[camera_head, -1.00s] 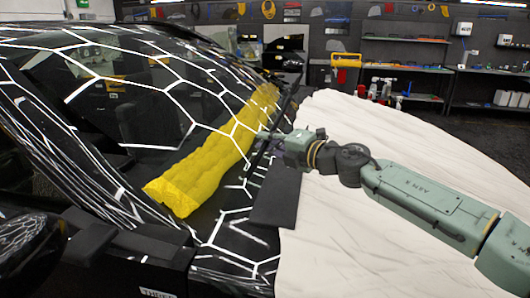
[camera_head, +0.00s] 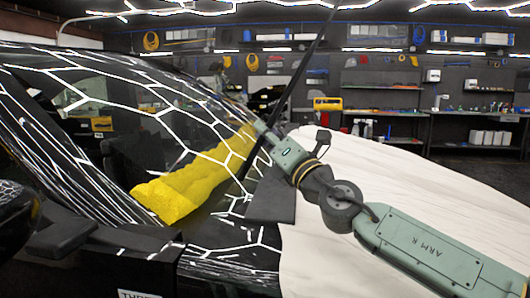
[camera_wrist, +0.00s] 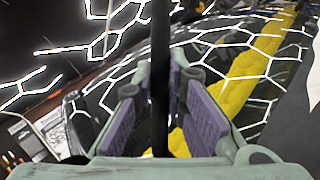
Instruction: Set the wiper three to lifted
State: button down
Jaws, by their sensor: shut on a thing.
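The wiper (camera_head: 290,85) is a long thin black arm at the base of the windshield (camera_head: 110,110). It stands tilted up off the glass, its upper end leaving the top of the head view. In the wrist view the wiper (camera_wrist: 160,70) runs as a dark upright bar between the two purple pads. My gripper (camera_head: 262,129) is shut on the wiper, to the right of the windshield; its fingers (camera_wrist: 160,105) show in the wrist view. The grip is partly hidden in the head view.
A crumpled yellow cloth (camera_head: 185,192) lies along the windshield's lower edge. A white cover (camera_head: 340,190) drapes the hood, with a dark flat piece (camera_head: 272,202) beside it. A label starting "THR" (camera_head: 140,294) is on the car's near side. Workbenches (camera_head: 480,115) stand at the back.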

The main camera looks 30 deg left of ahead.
jog(key=shift+s+d+n+t+b, duration=0.3)
jog(key=shift+s+t+b, duration=0.1)
jog(key=shift+s+b, duration=0.35)
jog(key=shift+w, duration=0.1)
jog(key=c, duration=1.9)
grip_release()
jog(key=v, duration=1.2)
jog(key=shift+f, duration=0.15)
jog(key=shift+w+a, duration=0.1)
